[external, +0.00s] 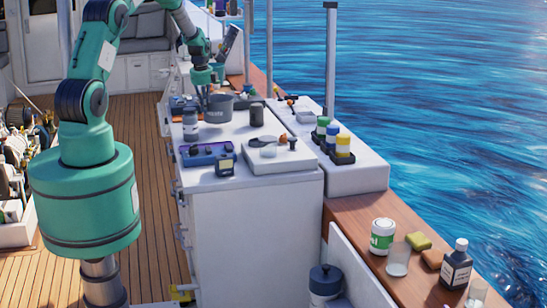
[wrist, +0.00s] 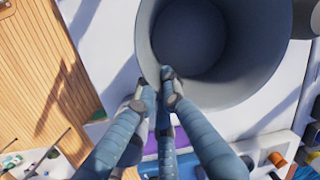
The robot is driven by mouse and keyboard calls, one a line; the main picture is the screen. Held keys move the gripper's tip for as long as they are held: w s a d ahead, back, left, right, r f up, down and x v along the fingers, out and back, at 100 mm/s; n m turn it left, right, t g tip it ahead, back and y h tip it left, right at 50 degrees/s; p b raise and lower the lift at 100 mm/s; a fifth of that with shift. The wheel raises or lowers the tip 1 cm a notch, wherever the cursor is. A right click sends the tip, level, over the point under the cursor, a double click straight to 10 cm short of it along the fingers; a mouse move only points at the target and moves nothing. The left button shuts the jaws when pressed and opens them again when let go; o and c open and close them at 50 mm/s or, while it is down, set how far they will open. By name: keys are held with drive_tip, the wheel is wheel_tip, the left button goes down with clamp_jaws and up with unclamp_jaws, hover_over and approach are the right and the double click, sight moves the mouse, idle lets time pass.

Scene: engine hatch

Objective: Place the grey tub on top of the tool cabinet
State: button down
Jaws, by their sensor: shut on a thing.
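The grey tub (external: 217,108) is at the far part of the white tool cabinet (external: 262,225), over its top. It fills the upper middle of the wrist view (wrist: 250,75), where I look into its open mouth. My gripper (external: 205,98) comes down from above and is shut on the near rim of the tub; its fingers (wrist: 167,80) straddle the tub wall in the wrist view. The tub looks about upright. I cannot tell whether its base touches the cabinet top or hangs just above it.
On the cabinet top stand a grey bottle (external: 190,124), a dark cylinder (external: 257,115), a purple tray (external: 198,155), and a dark box (external: 226,160). A caddy of bottles (external: 334,148) stands to the right. Some bare white top lies between them.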

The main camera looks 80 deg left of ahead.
drive_tip(key=shift+f, duration=1.85)
drive_tip(key=c, duration=1.9)
unclamp_jaws()
drive_tip(key=shift+f, duration=0.15)
drive_tip(key=shift+o, duration=0.2)
wheel_tip(320, 180, up, 12)
drive_tip(key=d, duration=0.2)
drive_tip(key=shift+s, duration=0.45)
